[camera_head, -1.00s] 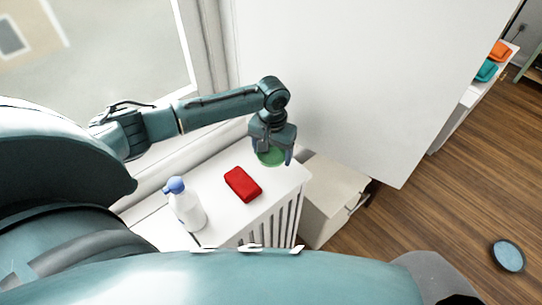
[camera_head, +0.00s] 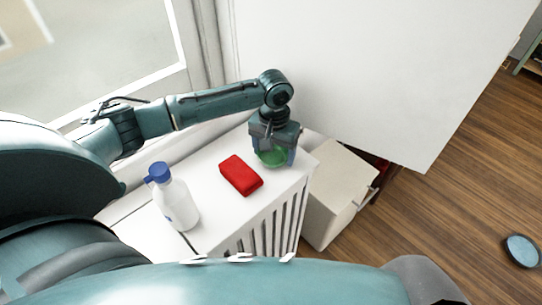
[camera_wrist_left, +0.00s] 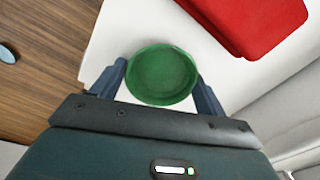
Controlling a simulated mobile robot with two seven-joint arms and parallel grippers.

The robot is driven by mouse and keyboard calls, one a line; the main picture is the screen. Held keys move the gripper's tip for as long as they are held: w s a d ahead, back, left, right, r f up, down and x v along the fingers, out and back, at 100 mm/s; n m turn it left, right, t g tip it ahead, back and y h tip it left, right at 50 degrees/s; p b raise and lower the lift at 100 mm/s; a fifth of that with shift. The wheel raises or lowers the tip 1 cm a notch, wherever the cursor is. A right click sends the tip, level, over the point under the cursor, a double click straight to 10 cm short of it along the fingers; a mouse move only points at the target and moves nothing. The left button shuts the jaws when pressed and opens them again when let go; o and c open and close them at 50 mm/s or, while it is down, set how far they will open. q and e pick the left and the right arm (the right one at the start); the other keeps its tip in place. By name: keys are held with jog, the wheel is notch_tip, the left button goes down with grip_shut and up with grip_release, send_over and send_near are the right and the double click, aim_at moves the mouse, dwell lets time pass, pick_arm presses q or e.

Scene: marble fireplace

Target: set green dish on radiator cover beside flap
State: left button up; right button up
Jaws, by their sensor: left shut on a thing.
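My left gripper (camera_head: 275,160) is shut on the green dish (camera_head: 270,157), a small round dish, above the far right end of the white slatted radiator cover (camera_head: 215,215). In the left wrist view the dish (camera_wrist_left: 162,75) sits between the two fingers, with the cover's white top (camera_wrist_left: 115,40) under it. I cannot tell whether the dish touches the cover. I cannot tell for sure which thing is the flap. My right gripper is not in view.
A red block (camera_head: 241,175) lies on the cover just left of the dish, and a white bottle with a blue cap (camera_head: 175,200) stands farther left. A beige box (camera_head: 335,190) is right of the cover. A large white panel (camera_head: 370,80) rises behind. A blue round dish (camera_head: 521,251) lies on the wooden floor.

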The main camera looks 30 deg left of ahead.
aim_at(274, 158)
pick_arm(q)
jog(key=shift+d+r, duration=0.1)
jog(key=o, duration=1.1)
notch_tip(274, 158, up, 12)
jog(key=shift+r+p, duration=0.1)
jog(key=shift+p, duration=0.75)
